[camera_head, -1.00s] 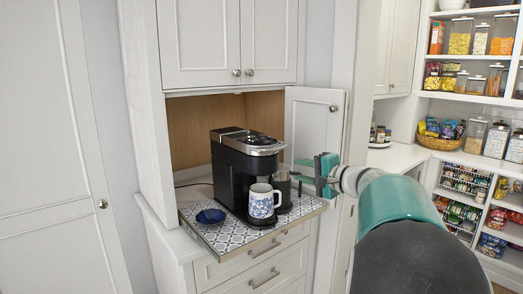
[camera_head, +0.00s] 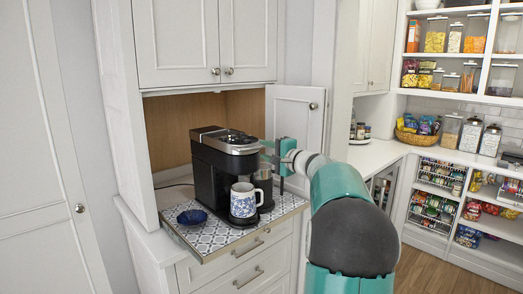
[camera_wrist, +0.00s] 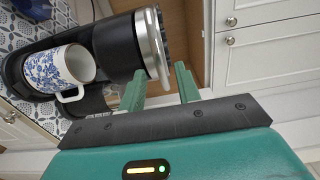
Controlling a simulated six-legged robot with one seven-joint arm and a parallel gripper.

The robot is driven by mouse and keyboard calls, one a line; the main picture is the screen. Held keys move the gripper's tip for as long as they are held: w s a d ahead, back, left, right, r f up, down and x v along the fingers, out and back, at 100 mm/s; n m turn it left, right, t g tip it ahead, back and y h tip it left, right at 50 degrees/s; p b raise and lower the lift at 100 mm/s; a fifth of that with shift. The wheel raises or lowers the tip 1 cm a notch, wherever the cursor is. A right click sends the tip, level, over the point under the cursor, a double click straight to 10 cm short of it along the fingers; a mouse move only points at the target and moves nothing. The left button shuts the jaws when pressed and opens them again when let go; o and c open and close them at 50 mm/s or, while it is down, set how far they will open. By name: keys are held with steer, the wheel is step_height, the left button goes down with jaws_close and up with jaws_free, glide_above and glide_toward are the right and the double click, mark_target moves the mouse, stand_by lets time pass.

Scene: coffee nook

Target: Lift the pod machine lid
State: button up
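The black pod machine (camera_head: 207,178) stands on a patterned board in the nook. Its lid (camera_head: 232,141) with a silver front band is down. The band (camera_wrist: 152,45) also shows large in the wrist view. My gripper (camera_head: 268,152) is just right of the lid's front, at about lid height. In the wrist view my gripper's two green fingers (camera_wrist: 161,87) are apart with nothing gripped between them. The left fingertip is close to the band's lower end; I cannot tell whether it touches.
A blue-and-white mug (camera_head: 243,203) stands on the machine's base, below the head. A dark blue dish (camera_head: 192,217) lies on the patterned board (camera_head: 222,238) to the left. An open cabinet door (camera_head: 296,125) stands behind my gripper. Wooden nook walls enclose the back.

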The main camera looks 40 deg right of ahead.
steer(key=shift+w, duration=1.4)
jaws_close()
steer(key=shift+r, duration=0.1)
